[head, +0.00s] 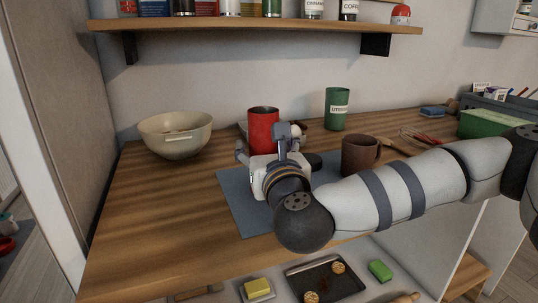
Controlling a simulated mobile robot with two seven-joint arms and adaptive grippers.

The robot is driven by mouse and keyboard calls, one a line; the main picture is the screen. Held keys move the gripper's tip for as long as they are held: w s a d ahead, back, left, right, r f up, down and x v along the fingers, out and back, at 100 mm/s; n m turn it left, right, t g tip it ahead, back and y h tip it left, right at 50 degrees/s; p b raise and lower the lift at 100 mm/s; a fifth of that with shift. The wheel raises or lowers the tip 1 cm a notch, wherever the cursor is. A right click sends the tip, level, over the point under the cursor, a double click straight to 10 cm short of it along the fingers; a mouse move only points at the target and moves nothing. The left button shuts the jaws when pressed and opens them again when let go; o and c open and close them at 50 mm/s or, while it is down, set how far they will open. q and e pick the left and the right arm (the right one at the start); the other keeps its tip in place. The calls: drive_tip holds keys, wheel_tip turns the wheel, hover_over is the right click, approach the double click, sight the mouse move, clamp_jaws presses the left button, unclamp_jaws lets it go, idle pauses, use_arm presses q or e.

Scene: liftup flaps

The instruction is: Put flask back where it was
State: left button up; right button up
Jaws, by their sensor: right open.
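An upright red cylinder (263,121), open or dark at the top, stands on the counter just beyond my right gripper; it may be the flask, but I cannot tell for sure. My right gripper (270,146) reaches in from the right, with its fingers spread apart in front of the red cylinder. The gripper hides the cylinder's lower part, and I cannot tell whether the fingers touch it. My left gripper is not in view.
A blue-grey mat (238,195) lies under my right gripper. A brown mug (359,155) stands beside my forearm, a green utensil holder (337,108) behind. A beige bowl (175,135) is at left. The wooden counter (150,215) is clear at front left. A shelf (250,24) hangs above.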

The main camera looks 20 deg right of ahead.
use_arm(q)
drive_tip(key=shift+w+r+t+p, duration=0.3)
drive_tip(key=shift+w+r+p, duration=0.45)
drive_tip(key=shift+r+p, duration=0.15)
use_arm(e)
drive_tip(key=s+a, duration=0.1)
drive_tip(key=s, duration=1)
drive_tip(key=shift+s+a, duration=0.2)
drive_tip(key=shift+s, duration=0.1)
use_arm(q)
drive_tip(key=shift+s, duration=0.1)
use_arm(e)
drive_tip(key=shift+f, duration=0.15)
